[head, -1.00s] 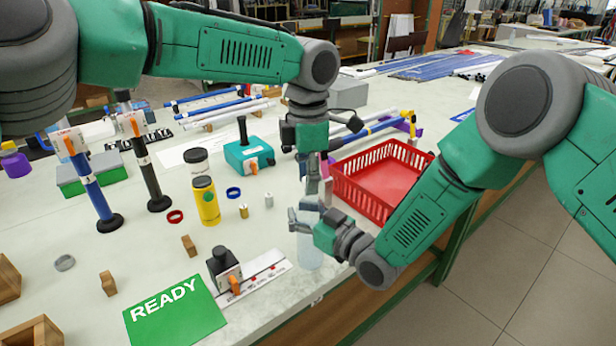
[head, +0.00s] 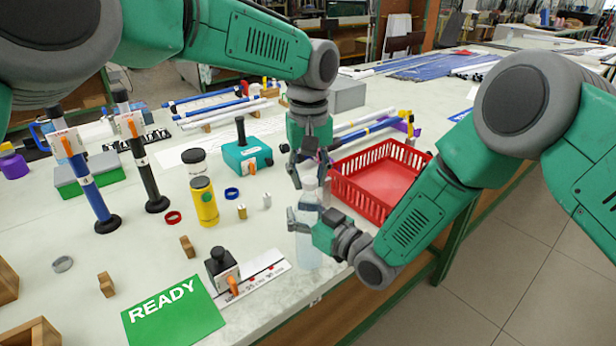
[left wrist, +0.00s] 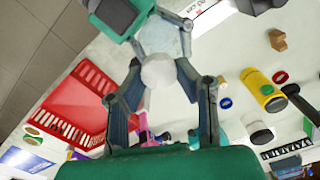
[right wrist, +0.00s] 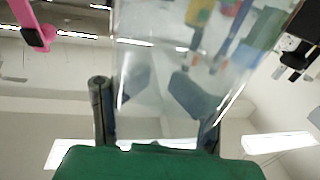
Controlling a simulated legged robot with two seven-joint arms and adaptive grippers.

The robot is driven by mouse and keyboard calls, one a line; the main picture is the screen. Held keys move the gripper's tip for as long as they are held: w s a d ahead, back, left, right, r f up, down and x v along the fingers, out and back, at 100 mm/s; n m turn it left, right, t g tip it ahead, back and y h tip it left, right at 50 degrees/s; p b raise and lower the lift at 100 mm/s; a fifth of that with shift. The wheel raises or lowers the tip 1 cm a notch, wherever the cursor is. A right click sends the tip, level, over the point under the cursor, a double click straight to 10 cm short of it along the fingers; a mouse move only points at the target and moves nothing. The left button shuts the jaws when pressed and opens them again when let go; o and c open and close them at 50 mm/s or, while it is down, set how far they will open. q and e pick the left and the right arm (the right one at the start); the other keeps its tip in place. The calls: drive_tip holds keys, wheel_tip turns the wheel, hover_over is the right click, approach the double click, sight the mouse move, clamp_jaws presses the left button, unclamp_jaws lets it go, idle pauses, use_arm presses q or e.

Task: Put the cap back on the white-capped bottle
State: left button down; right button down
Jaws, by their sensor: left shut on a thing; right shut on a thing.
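The clear bottle (head: 307,248) stands upright near the table's front edge, left of the red basket. My right gripper (head: 308,226) is shut on its body; the right wrist view shows the clear wall (right wrist: 180,65) between the fingers. My left gripper (head: 309,177) points down over the bottle's top, shut on the white cap (left wrist: 158,72). In the head view the white cap (head: 309,183) is in line with the bottle's neck. Whether it is seated or just above the neck, I cannot tell.
The red basket (head: 345,188) stands close on the right. A yellow bottle (head: 205,203), a black-lidded jar (head: 194,160) and small metal pieces lie to the left. A green READY card (head: 175,315) and a ruled strip with a black-knobbed block (head: 222,265) lie at the front left.

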use_arm(q)
drive_tip(key=m, duration=0.4)
drive_tip(key=shift+w+r, duration=0.1)
drive_tip(key=shift+w, duration=0.3)
drive_tip(key=m, duration=0.4)
drive_tip(key=shift+d+m, duration=0.15)
drive_tip(key=shift+m, duration=0.25)
drive_tip(key=m, duration=0.4)
drive_tip(key=shift+s+m, duration=0.2)
drive_tip(key=shift+m, duration=0.1)
drive_tip(key=m, duration=0.4)
drive_tip(key=shift+s+d, duration=0.1)
drive_tip(key=m, duration=0.4)
drive_tip(key=shift+s+m, duration=0.15)
drive_tip(key=shift+m, duration=0.25)
drive_tip(key=m, duration=0.4)
drive_tip(key=shift+s+m, duration=0.1)
drive_tip(key=shift+m, duration=0.2)
drive_tip(key=m, duration=0.4)
drive_tip(key=shift+s, duration=0.1)
drive_tip(key=m, duration=0.4)
drive_tip(key=shift+a, duration=0.2)
drive_tip(key=c, duration=1.1)
unclamp_jaws()
drive_tip(key=shift+c, duration=0.2)
drive_tip(key=shift+s, duration=0.15)
use_arm(e)
drive_tip(key=shift+s+a, duration=0.15)
drive_tip(key=shift+s, duration=0.05)
